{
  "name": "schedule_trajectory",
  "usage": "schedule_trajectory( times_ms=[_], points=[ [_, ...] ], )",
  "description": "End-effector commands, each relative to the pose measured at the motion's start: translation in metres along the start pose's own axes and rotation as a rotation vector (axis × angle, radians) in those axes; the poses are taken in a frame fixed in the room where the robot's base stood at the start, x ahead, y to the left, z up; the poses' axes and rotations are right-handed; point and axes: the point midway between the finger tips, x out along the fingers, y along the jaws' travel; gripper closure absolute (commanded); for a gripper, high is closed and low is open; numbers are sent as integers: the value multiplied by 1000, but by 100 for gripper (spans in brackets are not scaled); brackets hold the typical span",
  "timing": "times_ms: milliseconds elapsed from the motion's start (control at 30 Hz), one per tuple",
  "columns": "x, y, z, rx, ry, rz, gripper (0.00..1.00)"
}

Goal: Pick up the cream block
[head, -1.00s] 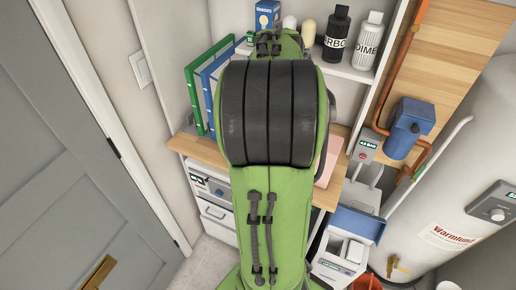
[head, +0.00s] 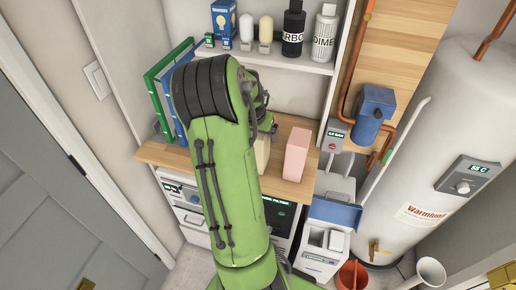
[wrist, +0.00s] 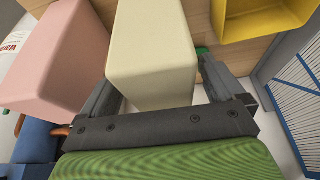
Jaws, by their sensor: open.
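The cream block (wrist: 150,45) fills the middle of the wrist view, a tall rounded box. My gripper (wrist: 160,78) is open, with one finger on each side of the block's near end. I cannot tell whether the fingers touch it. In the head view, only a strip of the cream block (head: 262,152) shows on the wooden worktop, beside my green arm. My arm hides the rest of the block and most of the gripper there.
A pink block (head: 297,153) stands close to the right of the cream one on the worktop (head: 283,187). A yellow container (wrist: 262,22) shows at upper right in the wrist view. Binders (head: 163,98) stand at left; bottles (head: 293,28) stand on the shelf above.

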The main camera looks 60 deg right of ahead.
Motion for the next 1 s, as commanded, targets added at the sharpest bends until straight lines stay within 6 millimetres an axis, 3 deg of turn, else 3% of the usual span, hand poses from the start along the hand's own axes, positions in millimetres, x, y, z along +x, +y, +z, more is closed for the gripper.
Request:
schedule_trajectory(
  times_ms=[233, 833, 867, 1000],
  points=[
    [4, 0, 0, 0, 1, -1, 4],
    [4, 0, 0, 0, 2, -1, 96],
    [4, 0, 0, 0, 2, -1, 100],
    [2, 0, -3, 1, 11, -3, 100]
  ],
)
